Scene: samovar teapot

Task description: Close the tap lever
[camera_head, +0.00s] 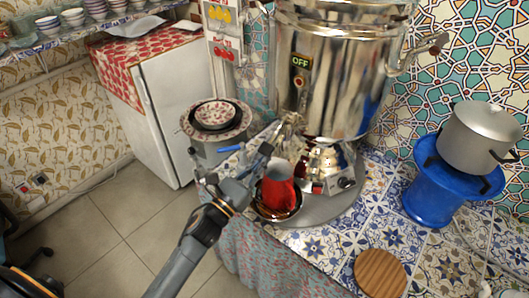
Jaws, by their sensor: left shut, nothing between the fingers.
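The large shiny metal samovar (330,75) stands on the tiled counter, with a black "OFF" label on its front. Its tap (289,128) juts out low on the front left; the lever is small and partly mixed up with my gripper in the picture, so I cannot tell its position. My left gripper (272,138) is shut and empty, close beside the tap; I cannot tell whether it touches the lever. A red teapot or jug (278,188) stands below the tap in a dark bowl. My right gripper is not in view.
A pot with a patterned bowl on top (216,115) stands left of the samovar. A metal pot (480,135) on a blue stand (432,195) is at the right. A round wooden board (380,271) lies in front. A white fridge (172,100) stands behind left.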

